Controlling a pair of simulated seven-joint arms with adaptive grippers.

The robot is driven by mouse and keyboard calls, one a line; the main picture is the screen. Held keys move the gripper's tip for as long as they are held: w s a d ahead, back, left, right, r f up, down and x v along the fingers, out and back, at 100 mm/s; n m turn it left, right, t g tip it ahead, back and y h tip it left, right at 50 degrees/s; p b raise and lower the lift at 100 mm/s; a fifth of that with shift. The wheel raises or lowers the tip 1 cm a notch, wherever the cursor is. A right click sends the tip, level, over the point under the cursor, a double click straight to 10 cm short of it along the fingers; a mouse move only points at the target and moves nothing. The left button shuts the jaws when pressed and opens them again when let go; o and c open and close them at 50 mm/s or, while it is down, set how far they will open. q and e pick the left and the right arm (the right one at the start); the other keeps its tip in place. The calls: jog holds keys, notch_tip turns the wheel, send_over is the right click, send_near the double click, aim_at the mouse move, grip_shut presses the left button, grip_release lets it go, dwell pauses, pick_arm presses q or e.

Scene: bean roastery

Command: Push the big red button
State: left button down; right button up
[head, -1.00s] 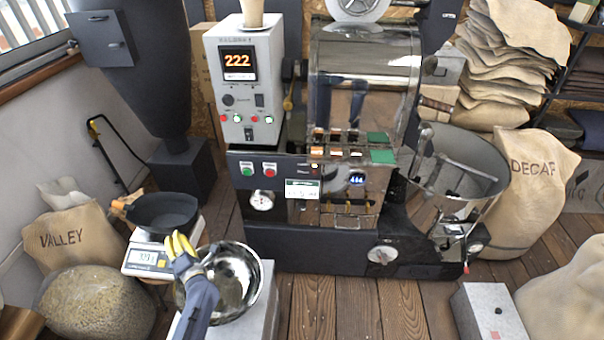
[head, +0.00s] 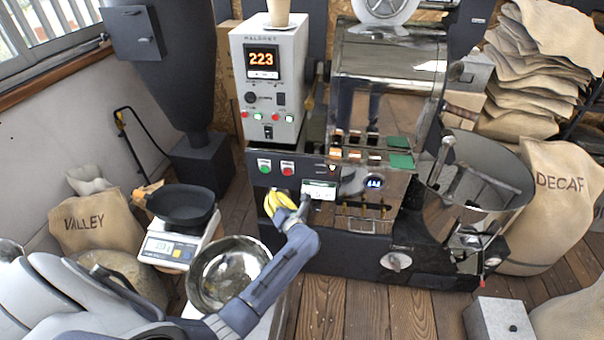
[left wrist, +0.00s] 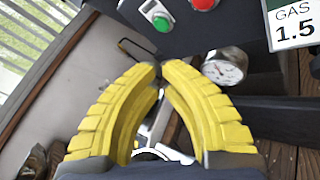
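The red button (head: 288,168) is on the dark front panel of the roaster, just right of a green button (head: 265,165). In the left wrist view the red button (left wrist: 204,3) is cut by the top edge, with the green button (left wrist: 162,23) to its left. My left gripper (head: 273,204) is in front of the panel, below the buttons and apart from the red one. Its yellow fingers (left wrist: 159,67) meet at the tips, with nothing between them. My right gripper is in neither view.
A dial gauge (left wrist: 225,66) is close to the right finger. A white gas label (head: 319,190) is right of the gripper. A steel bowl (head: 228,272) and a scale with a black pan (head: 182,203) stand to the left. Small red and green lamps are on the controller above (head: 268,70).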

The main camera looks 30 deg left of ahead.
pick_arm(q)
jog(key=shift+w+d, duration=0.1)
jog(key=shift+d, duration=0.05)
dwell(0.3)
jog(key=shift+w+a, duration=0.45)
jog(key=shift+w, duration=0.95)
jog(key=shift+w+a, duration=0.45)
jog(key=shift+w, duration=0.95)
jog(key=shift+w+a, duration=0.45)
jog(key=shift+w, duration=0.95)
jog(key=shift+w+a, duration=0.3)
jog(key=shift+w, duration=0.5)
jog(key=shift+s, duration=0.1)
jog(key=shift+s+d, duration=0.3)
jog(key=shift+s, duration=0.45)
jog(key=shift+s+d, duration=0.25)
jog(key=shift+s, duration=0.55)
jog(key=shift+s+d, duration=0.25)
jog(key=shift+s, duration=0.55)
jog(key=shift+s+d, duration=0.25)
jog(key=shift+s, duration=0.55)
